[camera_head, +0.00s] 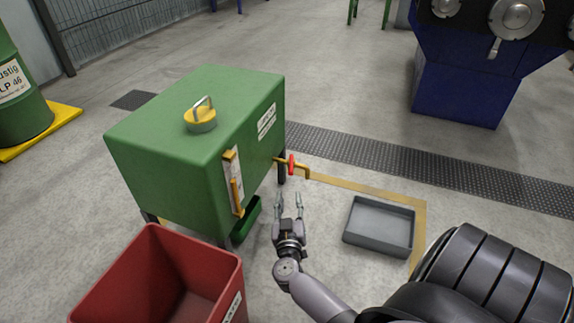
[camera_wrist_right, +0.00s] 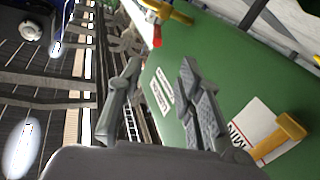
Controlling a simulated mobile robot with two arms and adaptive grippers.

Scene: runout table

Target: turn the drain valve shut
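The drain valve has a red handle (camera_head: 291,164) on a yellow pipe (camera_head: 303,173) that comes out of the right side of a green tank (camera_head: 185,150). In the right wrist view the red handle (camera_wrist_right: 156,38) and yellow pipe (camera_wrist_right: 168,12) show at the top. My right gripper (camera_head: 289,203) is open and empty, below the valve in the head view and apart from it. Its two spread fingers also show in the right wrist view (camera_wrist_right: 160,95). My left gripper is not in view.
A yellow-framed sight gauge (camera_head: 234,185) sticks out of the tank's front. A red bin (camera_head: 160,275) stands at front left, a green tray (camera_head: 246,220) under the tank. A grey tray (camera_head: 380,226) lies on the floor at right. Floor between gripper and grey tray is clear.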

